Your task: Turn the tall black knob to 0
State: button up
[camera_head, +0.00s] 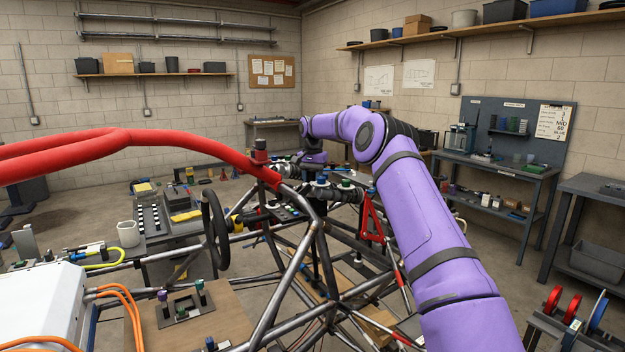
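My purple arm reaches from the lower right over the tube chassis. Its far end, with my gripper (312,166), points down above the chassis's middle cross members. The fingers are too small and partly covered to show whether they are open or shut, or whether they touch anything. Beneath and around it is a cluster of small dark fittings (322,187), some with green or blue tops. A dark panel (287,213) with small controls lies left of the cluster. I cannot make out which piece is the tall black knob, nor any 0 mark or pointer.
A red padded tube (130,140) crosses the left. A black steering wheel (215,228) stands left of the panel. Bare tubes and a red triangular bracket (372,222) surround the work area. A wooden board (215,325) holds a fixture with coloured-top posts (182,308). Workbenches line the walls.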

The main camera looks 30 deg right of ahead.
jog(key=shift+n, duration=0.3)
jog(key=shift+c, duration=0.3)
jog(key=n, duration=0.2)
jog(key=shift+n, duration=2.7)
jog(key=o, duration=0.9)
